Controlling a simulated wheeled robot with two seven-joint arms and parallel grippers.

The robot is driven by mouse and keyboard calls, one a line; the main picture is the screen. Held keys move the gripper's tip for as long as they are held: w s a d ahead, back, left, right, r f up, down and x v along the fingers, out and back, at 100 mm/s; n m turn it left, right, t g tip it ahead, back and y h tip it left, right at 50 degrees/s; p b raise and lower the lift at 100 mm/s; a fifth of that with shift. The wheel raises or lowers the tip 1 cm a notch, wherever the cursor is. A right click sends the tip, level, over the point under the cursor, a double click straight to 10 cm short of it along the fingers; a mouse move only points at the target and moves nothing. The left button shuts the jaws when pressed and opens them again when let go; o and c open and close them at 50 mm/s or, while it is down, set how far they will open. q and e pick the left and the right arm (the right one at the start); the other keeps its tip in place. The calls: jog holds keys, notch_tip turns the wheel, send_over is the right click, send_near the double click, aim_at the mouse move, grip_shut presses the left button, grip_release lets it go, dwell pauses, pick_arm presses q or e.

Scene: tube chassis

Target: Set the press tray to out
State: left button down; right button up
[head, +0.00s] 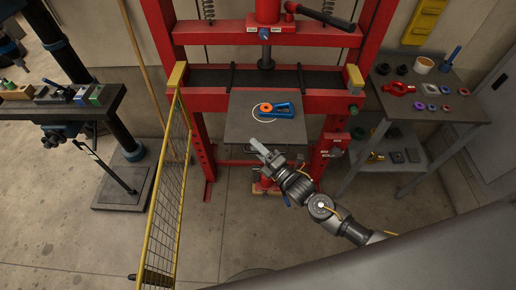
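The press tray (240,130) is a flat grey plate at the red press (205,105). It juts toward me from the dark press bed. A blue and orange part (284,110) and a pale ring (262,121) lie on it. My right gripper (256,148) is at the tray's front edge, pointing up and left in the picture. Whether it touches the edge, and how wide its fingers are, is too small to tell. My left gripper is not in view.
A yellow mesh guard (168,200) stands left of the press. A bench (60,103) with small blocks is at far left. A grey shelf cart (440,106) with rings, a cup and red parts is at right. The floor before the press is mostly clear.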

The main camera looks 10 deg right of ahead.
jog(key=shift+s, duration=0.1)
jog(key=shift+f, duration=0.15)
jog(key=shift+s+d+f, duration=0.2)
jog(key=shift+s, duration=0.2)
jog(key=b+v, duration=0.3)
jog(key=v, duration=0.6)
jog(key=shift+s+d, duration=0.25)
jog(key=shift+s, duration=0.05)
jog(key=shift+r, duration=0.1)
